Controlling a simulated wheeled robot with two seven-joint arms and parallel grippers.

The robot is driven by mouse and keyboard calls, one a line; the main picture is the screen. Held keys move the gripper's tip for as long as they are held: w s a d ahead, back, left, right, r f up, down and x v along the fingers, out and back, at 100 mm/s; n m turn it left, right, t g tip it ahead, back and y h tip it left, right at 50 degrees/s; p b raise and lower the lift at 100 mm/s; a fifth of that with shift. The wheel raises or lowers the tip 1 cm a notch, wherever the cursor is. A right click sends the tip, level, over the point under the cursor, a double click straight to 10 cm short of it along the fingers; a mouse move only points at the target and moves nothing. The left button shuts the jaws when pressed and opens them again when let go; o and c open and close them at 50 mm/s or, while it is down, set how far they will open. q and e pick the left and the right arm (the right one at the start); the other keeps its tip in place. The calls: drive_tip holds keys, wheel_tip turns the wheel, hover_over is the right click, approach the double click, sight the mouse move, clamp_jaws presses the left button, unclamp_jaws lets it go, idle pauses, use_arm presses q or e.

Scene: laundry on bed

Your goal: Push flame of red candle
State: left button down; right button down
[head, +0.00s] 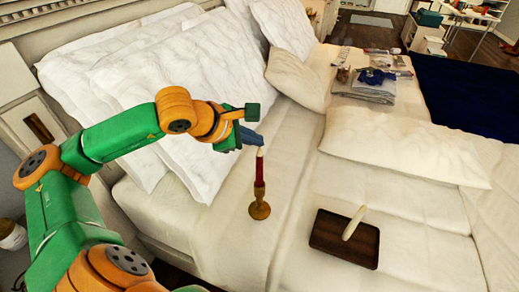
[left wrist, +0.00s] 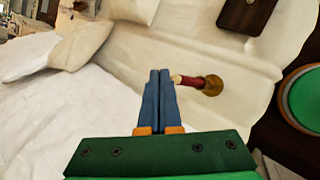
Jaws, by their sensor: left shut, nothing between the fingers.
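A red candle (head: 260,172) stands upright in a gold-brown candlestick (head: 260,210) on the bed. Its pale tip, which looks like the flame (head: 260,152), points up. My left gripper (head: 258,139) is shut and empty, with its blue fingertips just above the pale tip. In the left wrist view the shut fingers (left wrist: 160,72) point up the picture, and the red candle (left wrist: 191,81) appears just right of them. The pale tip (left wrist: 176,79) lies close beside the fingertips there; I cannot tell whether they touch. My right gripper is not in view.
A dark brown tray (head: 325,243) with a cream candle-like stick (head: 354,222) lies to the right on the bed. White pillows (head: 165,85) fill the upper left, behind my arm. A long pillow (head: 410,146) and folded items (head: 372,84) lie farther back. The sheet around the candlestick is clear.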

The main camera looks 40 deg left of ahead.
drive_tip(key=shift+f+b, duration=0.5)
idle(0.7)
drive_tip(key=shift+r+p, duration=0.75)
drive_tip(key=shift+p, duration=0.05)
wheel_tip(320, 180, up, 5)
drive_tip(key=p, duration=0.4)
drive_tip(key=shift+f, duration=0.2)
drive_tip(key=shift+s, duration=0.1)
